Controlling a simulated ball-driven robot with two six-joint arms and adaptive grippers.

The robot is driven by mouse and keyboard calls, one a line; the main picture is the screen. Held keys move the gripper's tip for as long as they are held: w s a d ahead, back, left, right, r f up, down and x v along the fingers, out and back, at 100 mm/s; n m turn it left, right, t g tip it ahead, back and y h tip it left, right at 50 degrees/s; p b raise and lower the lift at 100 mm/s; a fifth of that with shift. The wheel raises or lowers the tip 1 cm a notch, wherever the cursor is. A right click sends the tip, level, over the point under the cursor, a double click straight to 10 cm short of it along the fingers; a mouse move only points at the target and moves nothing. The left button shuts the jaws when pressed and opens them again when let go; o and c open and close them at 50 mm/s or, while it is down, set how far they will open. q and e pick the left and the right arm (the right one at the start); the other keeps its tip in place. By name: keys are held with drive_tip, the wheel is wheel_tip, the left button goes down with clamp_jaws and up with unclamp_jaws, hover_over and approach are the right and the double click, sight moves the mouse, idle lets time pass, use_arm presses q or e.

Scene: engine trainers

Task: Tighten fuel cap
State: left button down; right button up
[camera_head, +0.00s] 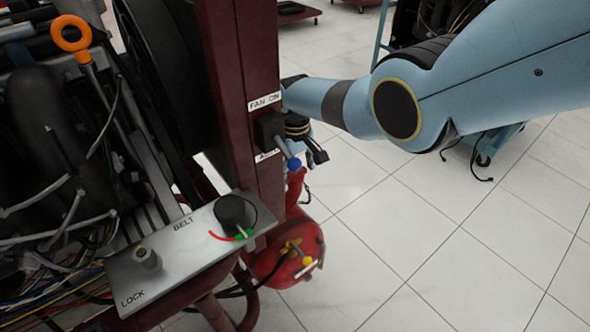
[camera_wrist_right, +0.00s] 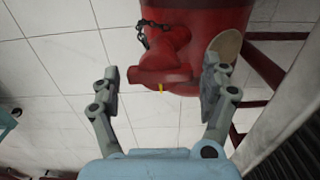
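The red fuel tank (camera_head: 283,250) stands low beside the dark red post. In the right wrist view the tank (camera_wrist_right: 215,15) is at the top, with a red neck ending in a wide red cap (camera_wrist_right: 155,76) and a dark chain beside it. My right gripper (camera_wrist_right: 162,74) is open, its fingers on either side of the cap with visible gaps. In the head view my right gripper (camera_head: 300,156) is above the tank's red neck (camera_head: 295,186), partly hidden by the post and a switch box; the cap cannot be made out there. My left gripper is not in view.
The dark red post (camera_head: 240,90) with its switch box (camera_head: 270,133) is close beside my right gripper. A grey panel (camera_head: 180,250) with a black knob (camera_head: 231,211) and the engine are at left.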

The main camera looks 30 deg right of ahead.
sight(295, 173)
drive_tip(key=shift+o, duration=0.5)
wheel_tip(295, 173, up, 12)
idle(0.4)
idle(0.3)
drive_tip(key=s+f, duration=1.1)
drive_tip(key=s, duration=0.7)
drive_tip(key=s+f+p, duration=0.1)
drive_tip(key=s+f, duration=1)
drive_tip(key=s, duration=0.7)
drive_tip(key=s+f+h+p, duration=0.1)
drive_tip(key=s+f, duration=1)
drive_tip(key=s, duration=0.7)
drive_tip(key=shift+s+f, duration=0.15)
drive_tip(key=shift+s, duration=0.25)
